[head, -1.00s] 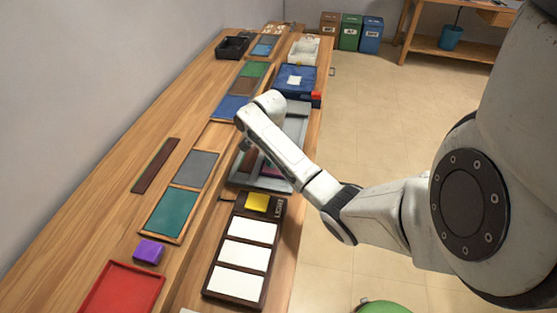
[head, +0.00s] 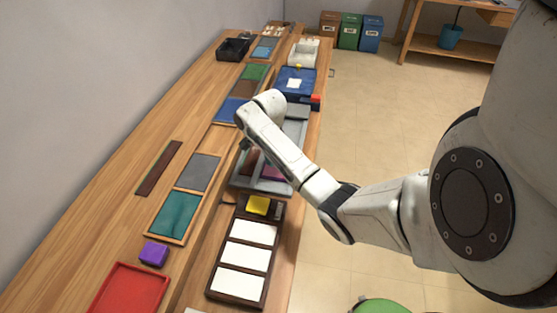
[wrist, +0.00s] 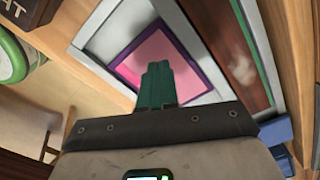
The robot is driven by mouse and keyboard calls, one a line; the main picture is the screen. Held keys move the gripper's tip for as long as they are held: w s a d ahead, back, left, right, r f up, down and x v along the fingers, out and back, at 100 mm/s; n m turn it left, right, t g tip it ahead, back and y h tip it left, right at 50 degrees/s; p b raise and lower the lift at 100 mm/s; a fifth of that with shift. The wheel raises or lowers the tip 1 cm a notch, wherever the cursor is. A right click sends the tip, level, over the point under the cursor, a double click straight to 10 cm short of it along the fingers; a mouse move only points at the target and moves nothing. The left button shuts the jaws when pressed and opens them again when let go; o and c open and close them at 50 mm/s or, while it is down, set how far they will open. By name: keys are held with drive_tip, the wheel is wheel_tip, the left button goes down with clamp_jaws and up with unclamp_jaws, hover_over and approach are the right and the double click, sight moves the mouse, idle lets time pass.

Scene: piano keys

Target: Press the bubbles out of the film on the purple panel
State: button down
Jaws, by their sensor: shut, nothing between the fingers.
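The purple panel (wrist: 165,62) shows in the wrist view as a pink face inside a purple border, set in a pale grey tray (wrist: 95,40). In the head view a strip of the purple panel (head: 272,172) shows beside my arm. My gripper (wrist: 158,68) has green fingers, shut together with nothing between them. In the wrist view the fingers overlap the panel's lower middle; I cannot tell whether they touch it. The fingers are hidden behind my arm in the head view. I cannot make out separate bubbles or the film's edge.
A brown panel (wrist: 225,30) with a pale smudge adjoins the purple one. A board with white cards (head: 245,257) and a yellow block (head: 257,205) lies nearer. A blue case (head: 296,82) stands beyond the tray. A purple block (head: 153,253) and red tray (head: 128,290) are at lower left.

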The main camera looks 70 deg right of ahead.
wheel_tip(320, 180, up, 5)
drive_tip(key=p, duration=0.4)
drive_tip(key=shift+f, duration=0.1)
idle(0.7)
